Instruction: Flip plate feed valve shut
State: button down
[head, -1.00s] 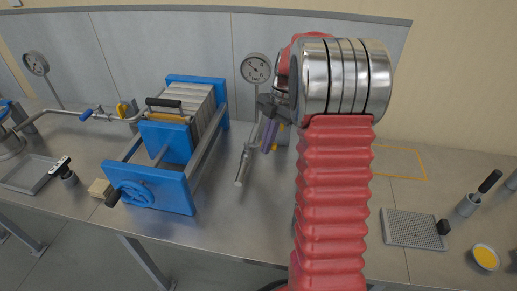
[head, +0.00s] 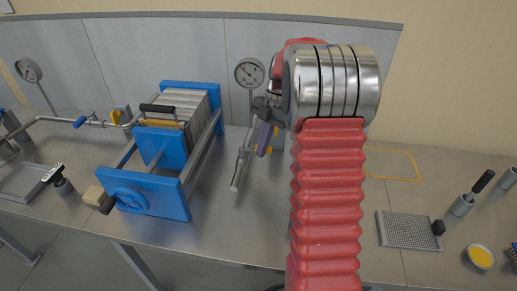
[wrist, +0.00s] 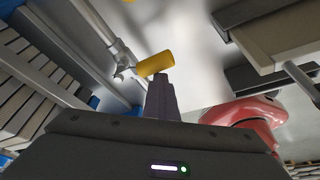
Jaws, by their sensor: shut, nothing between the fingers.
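A yellow valve handle (wrist: 155,63) sticks out from a silver pipe (wrist: 112,45) in the wrist view. In the head view this pipe (head: 236,178) stands right of the blue press, and the yellow handle is mostly hidden behind my fingers. My gripper (head: 265,138) is shut and empty, its purple fingers pointing down beside the pipe. In the wrist view the fingertips (wrist: 160,80) lie right by the yellow handle; whether they touch it I cannot tell. Another pipe at left carries a blue lever (head: 80,121) and a yellow one (head: 122,116). No label shows which is the plate feed valve.
The blue filter press (head: 150,190) stands left of my gripper. A pressure gauge (head: 249,72) rises behind the pipe. A perforated plate (head: 406,230) and a yellow-filled dish (head: 481,257) lie at right. The bench around the yellow outline at right is clear.

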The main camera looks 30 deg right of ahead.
notch_tip(320, 180, up, 9)
jog(key=shift+s+a+r, duration=0.15)
jog(key=shift+s+a, duration=0.05)
jog(key=shift+s, duration=0.05)
dwell(0.8)
dwell(0.5)
